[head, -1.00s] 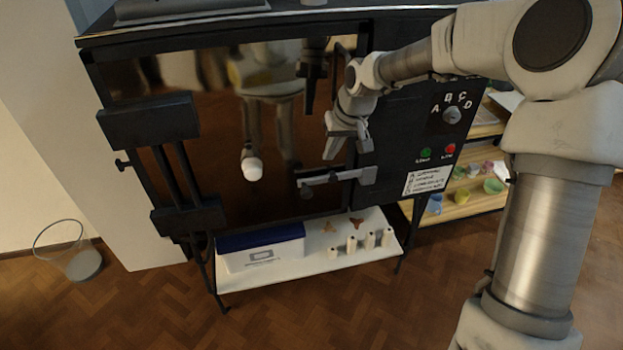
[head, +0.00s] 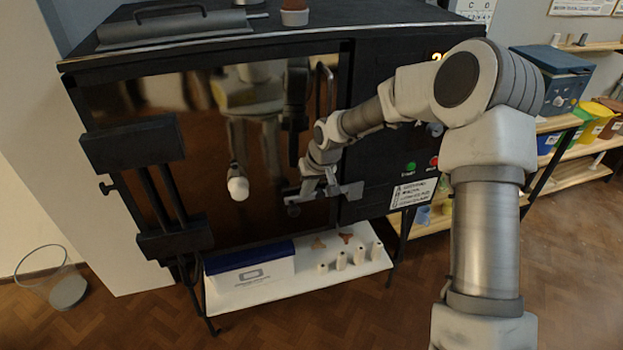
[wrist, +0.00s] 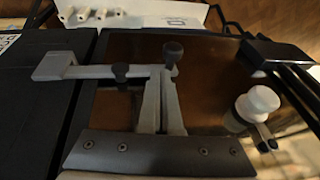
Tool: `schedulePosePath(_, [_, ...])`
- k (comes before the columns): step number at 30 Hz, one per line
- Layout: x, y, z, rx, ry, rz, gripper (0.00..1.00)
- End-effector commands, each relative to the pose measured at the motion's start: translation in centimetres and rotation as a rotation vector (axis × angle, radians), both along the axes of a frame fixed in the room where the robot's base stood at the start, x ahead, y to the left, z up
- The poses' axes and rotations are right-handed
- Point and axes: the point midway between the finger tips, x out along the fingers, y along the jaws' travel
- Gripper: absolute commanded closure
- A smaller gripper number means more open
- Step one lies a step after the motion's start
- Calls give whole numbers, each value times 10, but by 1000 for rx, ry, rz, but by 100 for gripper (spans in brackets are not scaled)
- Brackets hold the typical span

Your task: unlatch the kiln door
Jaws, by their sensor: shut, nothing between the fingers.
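The kiln (head: 375,80) is a black box with a dark, glossy, reflecting door (head: 215,200) that sits closed. Its latch is a grey bar (head: 345,191) lying roughly level across the door's right edge. In the wrist view the latch (wrist: 90,72) shows upside down, with a dark round knob (wrist: 173,50) at its free end. My gripper (head: 307,192) is shut and empty, at the latch's free end. In the wrist view its fingertips (wrist: 160,75) overlap the bar beside the knob. I cannot tell whether they touch it.
A white knob-like plug (head: 238,187) sticks out of the door, left of my gripper. Black hinge blocks (head: 133,145) stand at the door's left. A shelf below holds a blue-lidded box (head: 250,272) and several small white posts (head: 340,262). A wire bin (head: 50,275) stands on the floor at left.

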Motion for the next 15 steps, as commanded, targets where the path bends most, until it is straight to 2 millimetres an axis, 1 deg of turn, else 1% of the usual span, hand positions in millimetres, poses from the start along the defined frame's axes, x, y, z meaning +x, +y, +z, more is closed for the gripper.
schedulePosePath(1, [-1, 5, -9, 0, 5, 2, 100])
schedulePosePath(6, [-2, 15, -28, 0, 2, 3, 100])
schedulePosePath(10, [-2, 18, -36, -1, 2, 0, 100])
schedulePosePath(15, [-2, 19, -37, 0, 0, 0, 100])
